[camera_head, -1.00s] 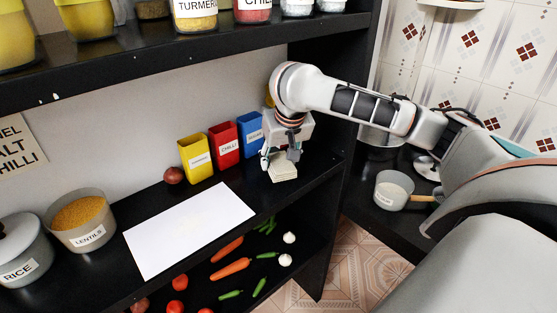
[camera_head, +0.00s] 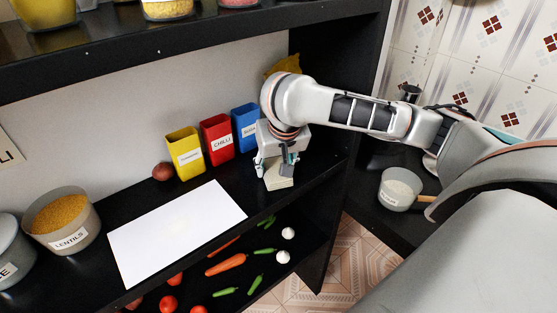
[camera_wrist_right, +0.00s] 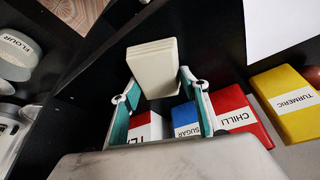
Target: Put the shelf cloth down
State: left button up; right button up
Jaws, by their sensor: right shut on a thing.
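The shelf cloth is a cream, folded, block-like stack (camera_head: 279,182) at the right end of the black middle shelf (camera_head: 215,175). My right gripper (camera_head: 275,167) points down and is shut on it. In the right wrist view the cloth (camera_wrist_right: 154,62) sits between the two teal-lined fingers (camera_wrist_right: 155,90). The cloth is at or just above the shelf surface; I cannot tell whether it touches. My left gripper is not in view.
Yellow (camera_head: 185,152), red (camera_head: 217,139) and blue (camera_head: 246,127) spice boxes stand left of my gripper. A white sheet (camera_head: 175,232) lies on the shelf in front of them. The lentils pot (camera_head: 72,238) is farther left. The shelf above (camera_head: 180,50) overhangs.

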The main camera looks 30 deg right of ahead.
jog(key=shift+s+a, duration=0.1)
jog(key=shift+a, duration=0.05)
jog(key=o, duration=1)
jog(key=shift+f, duration=0.1)
jog(key=shift+r, duration=0.4)
jog(key=shift+v, duration=5.75)
jog(key=shift+s+f, duration=0.1)
jog(key=shift+s, duration=0.05)
